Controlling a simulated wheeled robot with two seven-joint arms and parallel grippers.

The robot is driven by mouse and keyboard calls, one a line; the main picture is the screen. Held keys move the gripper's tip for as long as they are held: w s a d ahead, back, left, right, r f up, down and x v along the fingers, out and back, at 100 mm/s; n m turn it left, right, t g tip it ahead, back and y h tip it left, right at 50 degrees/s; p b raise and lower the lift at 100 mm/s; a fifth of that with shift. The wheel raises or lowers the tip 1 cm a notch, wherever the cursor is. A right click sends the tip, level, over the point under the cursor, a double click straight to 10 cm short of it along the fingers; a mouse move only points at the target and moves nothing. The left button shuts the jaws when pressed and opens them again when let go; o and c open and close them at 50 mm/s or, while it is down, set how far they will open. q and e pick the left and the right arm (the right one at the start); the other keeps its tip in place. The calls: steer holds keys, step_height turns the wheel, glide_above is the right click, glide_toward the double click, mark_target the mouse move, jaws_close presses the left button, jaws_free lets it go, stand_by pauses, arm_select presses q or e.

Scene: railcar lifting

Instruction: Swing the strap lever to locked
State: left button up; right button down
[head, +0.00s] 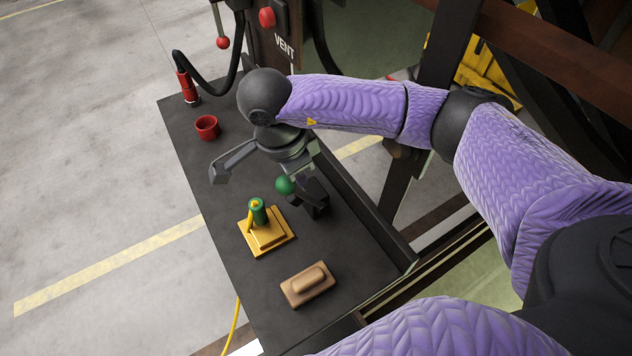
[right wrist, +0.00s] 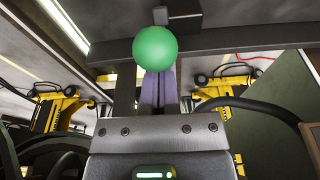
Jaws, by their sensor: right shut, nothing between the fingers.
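The lever (head: 300,190) has a green ball knob (head: 286,185) and a dark arm running to a black block (head: 318,203) on the bench. The knob stands on the block's left side. In the right wrist view the green knob (right wrist: 155,48) is large, just beyond the fingertips, with a dark block behind it. My right gripper (head: 302,179) points down beside the knob, its fingers shut and empty. Whether the fingers touch the knob I cannot tell. Its fingers also show in the right wrist view (right wrist: 158,88). My left gripper is not in view.
The dark bench (head: 193,150) holds a yellow plate (head: 270,240) with a green-topped post, a tan block (head: 308,285) and a red cup (head: 207,127). A red-handled tool (head: 187,87) on a black cable stands at the far corner. A VENT panel (head: 282,35) rises behind.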

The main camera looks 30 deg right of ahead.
mark_target(284, 189)
steer(key=shift+s+a+f, duration=0.2)
steer(key=shift+a, duration=0.35)
steer(key=shift+b, duration=0.3)
steer(key=shift+s+a+f, duration=0.1)
steer(key=shift+a+f, duration=0.15)
steer(key=shift+a, duration=0.15)
steer(key=shift+s+a+f+b, duration=0.15)
steer(key=shift+s+a+b, duration=0.2)
steer(key=shift+b, duration=0.15)
steer(key=shift+a+f, duration=0.1)
steer(key=shift+s+a+f+b, duration=0.4)
steer(key=shift+a+b, duration=0.1)
steer(key=shift+b, duration=0.15)
steer(key=shift+f, duration=0.1)
